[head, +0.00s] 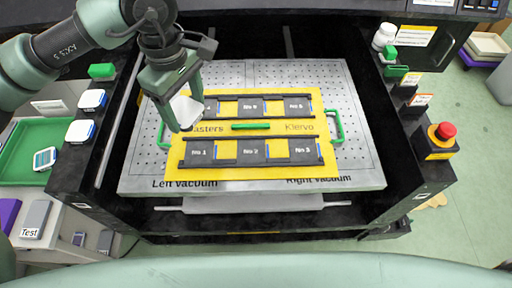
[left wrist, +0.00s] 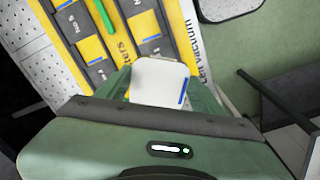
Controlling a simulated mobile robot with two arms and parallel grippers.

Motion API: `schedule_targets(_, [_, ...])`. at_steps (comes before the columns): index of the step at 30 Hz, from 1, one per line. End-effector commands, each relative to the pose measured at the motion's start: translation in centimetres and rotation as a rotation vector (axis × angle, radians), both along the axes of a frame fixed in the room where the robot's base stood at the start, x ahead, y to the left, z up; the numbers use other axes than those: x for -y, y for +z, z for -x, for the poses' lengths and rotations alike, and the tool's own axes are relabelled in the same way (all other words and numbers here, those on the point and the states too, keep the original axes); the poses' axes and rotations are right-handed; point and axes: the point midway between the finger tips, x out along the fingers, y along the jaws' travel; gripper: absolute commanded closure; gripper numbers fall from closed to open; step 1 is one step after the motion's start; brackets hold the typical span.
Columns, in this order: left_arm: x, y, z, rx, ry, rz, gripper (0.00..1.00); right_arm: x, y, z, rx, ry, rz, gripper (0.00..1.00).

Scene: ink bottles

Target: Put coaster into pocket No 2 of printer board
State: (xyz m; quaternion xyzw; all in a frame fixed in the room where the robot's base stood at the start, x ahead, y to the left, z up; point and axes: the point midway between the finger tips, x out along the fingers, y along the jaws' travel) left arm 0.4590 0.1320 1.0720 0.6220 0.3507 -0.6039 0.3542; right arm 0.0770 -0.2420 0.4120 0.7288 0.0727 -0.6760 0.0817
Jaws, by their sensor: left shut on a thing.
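The yellow printer board (head: 318,171) lies on the perforated metal bed, with two rows of dark, numbered pockets. Pocket No 2 (head: 252,158) is the middle one of the front row, between pocket No 1 (head: 200,159) and pocket No 3 (head: 303,157). My left gripper (head: 186,112) is shut on a white coaster (head: 187,108) and holds it above the board's left end. In the left wrist view the coaster (left wrist: 158,80) sits between the fingers, with a blue stripe along one edge. The arm hides part of the back row. My right gripper is not in view.
Two white coasters (head: 92,99) (head: 81,131) lie on the left ledge beside a green block (head: 102,71). A green tray (head: 20,140) is farther left. A red emergency button (head: 445,131) stands at right. Green handles (head: 336,127) rise at the board's ends.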

Motion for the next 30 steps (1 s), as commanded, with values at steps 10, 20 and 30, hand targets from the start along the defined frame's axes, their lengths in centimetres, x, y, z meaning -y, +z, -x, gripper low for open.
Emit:
schedule_targets(10, [6.2, 2.0, -1.9, 0.006, 0.939, 0.029, 0.81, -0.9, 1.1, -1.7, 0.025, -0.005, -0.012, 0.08])
schedule_targets(20, [11.5, 3.4, -2.3, -0.005, 1.767, 0.036, 0.81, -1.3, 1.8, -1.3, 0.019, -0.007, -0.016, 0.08])
schedule_targets(30, [13.3, 3.1, -2.2, -0.007, 2.091, 0.027, 0.81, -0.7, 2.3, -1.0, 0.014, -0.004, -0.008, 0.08])
